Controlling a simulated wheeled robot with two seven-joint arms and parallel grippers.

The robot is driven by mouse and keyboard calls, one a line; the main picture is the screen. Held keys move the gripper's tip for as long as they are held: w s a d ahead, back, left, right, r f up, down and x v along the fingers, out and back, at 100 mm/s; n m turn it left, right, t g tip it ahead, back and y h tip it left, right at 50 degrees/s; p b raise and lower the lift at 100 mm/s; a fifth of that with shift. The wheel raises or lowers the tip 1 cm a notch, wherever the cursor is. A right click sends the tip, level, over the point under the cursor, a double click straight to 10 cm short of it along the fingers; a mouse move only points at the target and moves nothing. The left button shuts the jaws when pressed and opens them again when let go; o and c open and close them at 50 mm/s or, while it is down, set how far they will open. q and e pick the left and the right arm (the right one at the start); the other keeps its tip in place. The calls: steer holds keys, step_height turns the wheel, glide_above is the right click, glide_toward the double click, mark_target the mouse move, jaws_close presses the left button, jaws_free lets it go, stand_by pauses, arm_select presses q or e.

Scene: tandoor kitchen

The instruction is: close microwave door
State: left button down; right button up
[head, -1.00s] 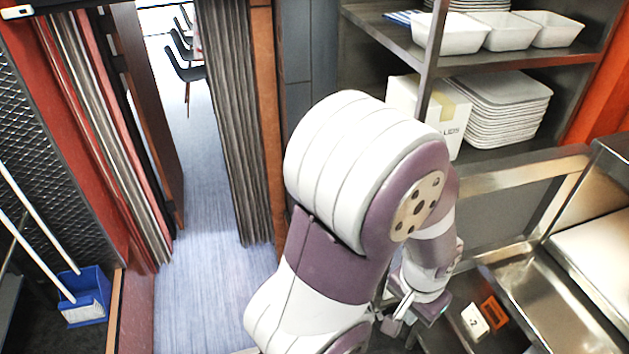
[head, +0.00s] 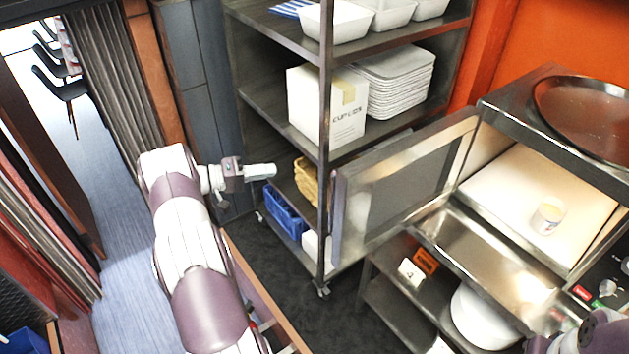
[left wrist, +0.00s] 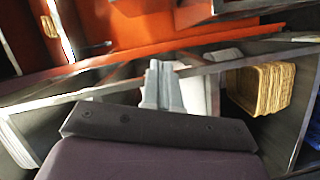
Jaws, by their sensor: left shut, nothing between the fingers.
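The microwave (head: 520,125) stands at the right in the head view. Its door (head: 395,190) is wide open, swung out to the left, with its free edge near the metal rack. A small pale cup (head: 547,218) stands inside on the light floor. My left gripper (head: 268,171) is shut and empty, pointing right. In the picture it is left of the door's free edge, with a gap between them. Its closed fingers also show in the left wrist view (left wrist: 161,85). My right gripper is not seen; only part of my right arm shows at the bottom right.
A metal rack (head: 325,110) behind the door holds white trays (head: 395,80), a cardboard box (head: 327,105) and a blue crate (head: 285,212). A shelf unit under the microwave holds a white bowl (head: 485,315). Dark floor lies clear between my left arm and these shelves.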

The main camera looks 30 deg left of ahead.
arm_select(q)
steer(key=s+d+r+g+h, duration=0.3)
steer(key=s+h, duration=0.1)
steer(key=s, duration=0.1)
steer(key=s+d+p+x, duration=0.1)
steer(key=s+p+x, duration=0.1)
steer(key=p+x, duration=0.5)
steer(key=w+d, duration=0.2)
steer(key=d, duration=0.3)
steer(key=shift+w+f+n+p, duration=0.3)
steer(key=shift+w+p, duration=0.1)
steer(key=shift+d, duration=0.1)
